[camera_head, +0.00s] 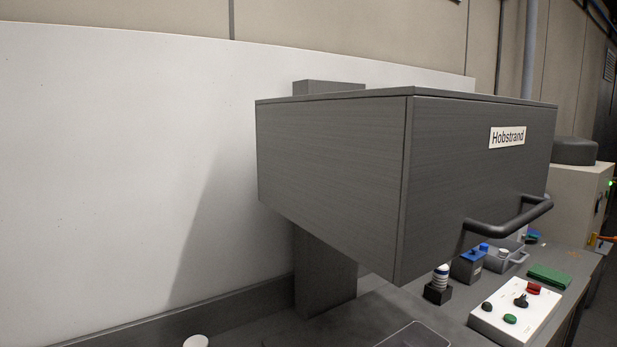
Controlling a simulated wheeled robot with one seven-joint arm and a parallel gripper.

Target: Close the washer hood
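The washer hood (330,175) is a large dark grey box with a "Hobstrand" label (507,137) on its front face. It is raised, with clear space between its lower edge and the counter below. A dark bar handle (510,217) runs along the lower part of its front face. A grey column (325,272) stands behind and under the hood. My gripper is not in view.
A white control panel (488,313) with several buttons sits on the counter at lower right. Blue-topped containers (469,263), a green pad (549,276) and a striped stack (439,280) stand near it. A pale wall (100,150) is behind.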

